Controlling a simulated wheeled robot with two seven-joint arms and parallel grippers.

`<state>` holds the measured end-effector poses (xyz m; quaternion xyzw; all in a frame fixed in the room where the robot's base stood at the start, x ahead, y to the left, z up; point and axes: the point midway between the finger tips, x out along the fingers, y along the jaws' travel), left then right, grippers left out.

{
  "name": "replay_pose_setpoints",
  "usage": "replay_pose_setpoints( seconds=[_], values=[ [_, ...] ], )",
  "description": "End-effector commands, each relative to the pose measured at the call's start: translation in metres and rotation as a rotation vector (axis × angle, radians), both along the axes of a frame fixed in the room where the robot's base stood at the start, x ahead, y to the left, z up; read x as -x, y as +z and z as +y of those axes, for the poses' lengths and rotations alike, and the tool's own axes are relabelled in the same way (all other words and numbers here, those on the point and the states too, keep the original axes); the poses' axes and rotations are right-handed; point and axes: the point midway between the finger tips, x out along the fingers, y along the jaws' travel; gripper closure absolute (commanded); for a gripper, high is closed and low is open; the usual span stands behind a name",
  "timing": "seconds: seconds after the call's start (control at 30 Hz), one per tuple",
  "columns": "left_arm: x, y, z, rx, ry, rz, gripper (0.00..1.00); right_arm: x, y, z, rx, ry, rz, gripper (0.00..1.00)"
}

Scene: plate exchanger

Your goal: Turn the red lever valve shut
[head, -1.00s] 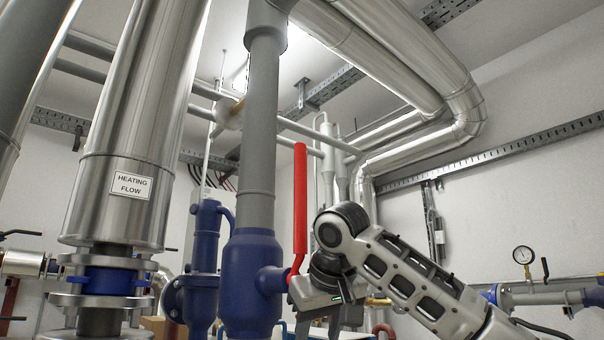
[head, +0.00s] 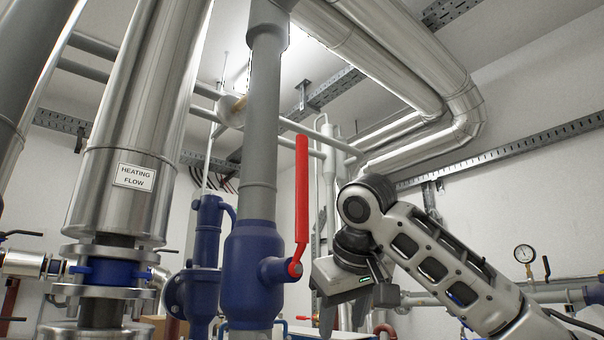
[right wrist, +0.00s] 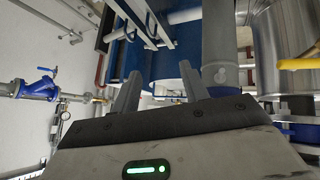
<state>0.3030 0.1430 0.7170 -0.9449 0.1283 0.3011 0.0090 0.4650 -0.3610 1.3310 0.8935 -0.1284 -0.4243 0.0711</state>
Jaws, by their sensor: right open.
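The red lever (head: 302,195) stands upright in the head view, its lower end bent to a pivot on the right side of the blue valve body (head: 250,275). My right gripper (head: 345,308) is right of the pivot and lower than most of the handle, its fingers pointing down. A gap shows between it and the lever. In the right wrist view its two fingers (right wrist: 160,85) are spread with nothing held between them. I cannot make out the red lever in that view. My left gripper is not in view.
A grey pipe (head: 263,130) rises from the valve body. A large silver pipe labelled HEATING FLOW (head: 125,130) stands at the left. A pressure gauge (head: 524,254) is at the far right. Clear space lies right of the lever's upper part.

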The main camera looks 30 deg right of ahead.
Motion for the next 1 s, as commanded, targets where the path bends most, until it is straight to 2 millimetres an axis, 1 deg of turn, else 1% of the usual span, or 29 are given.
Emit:
replay_pose_setpoints(
  seconds=[0.03,0.4,0.5,0.77,1.0],
  values=[
    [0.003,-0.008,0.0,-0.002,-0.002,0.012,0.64,0.004,-0.003,0.0,0.001,0.001,-0.001,0.55],
    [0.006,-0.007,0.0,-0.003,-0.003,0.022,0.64,0.03,-0.001,-0.003,0.002,0.001,0.002,0.55],
    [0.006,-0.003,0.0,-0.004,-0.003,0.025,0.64,0.037,0.002,-0.004,0.004,0.0,0.001,0.55],
    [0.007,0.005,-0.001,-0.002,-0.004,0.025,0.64,0.055,0.001,-0.005,0.003,0.0,0.002,0.55],
    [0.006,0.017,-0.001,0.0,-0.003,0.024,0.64,0.072,0.002,-0.006,0.003,0.0,0.0,0.55]
  ],
)
